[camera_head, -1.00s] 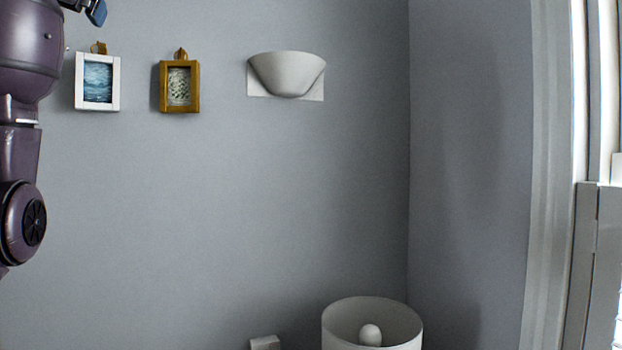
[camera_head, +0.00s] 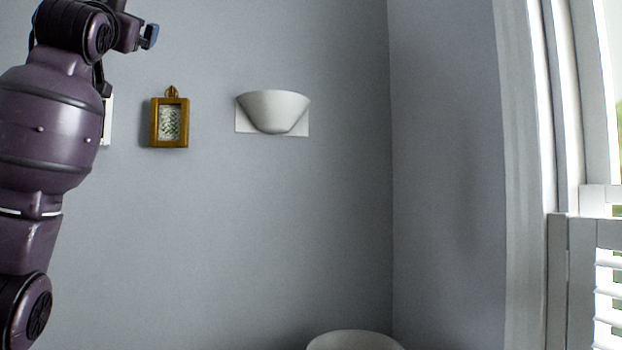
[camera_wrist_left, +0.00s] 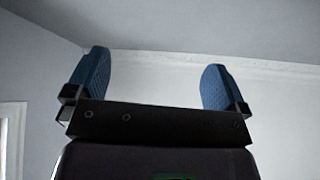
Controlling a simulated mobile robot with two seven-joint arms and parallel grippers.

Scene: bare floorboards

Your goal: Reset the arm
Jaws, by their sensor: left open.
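My left arm comes in at the left of the head view, raised and bent. My left gripper (camera_head: 150,36) is at the top left there, in front of the grey wall, with a blue fingertip showing. In the left wrist view my left gripper (camera_wrist_left: 155,85) has its two blue fingers wide apart, with nothing between them. My right gripper is in neither view.
A gold-framed picture (camera_head: 170,119) and a white wall sconce (camera_head: 272,112) hang on the grey wall. A white-framed picture (camera_head: 106,120) is mostly hidden behind my arm. A white lampshade (camera_head: 355,341) shows at the bottom. A shuttered window (camera_head: 590,255) is at the right.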

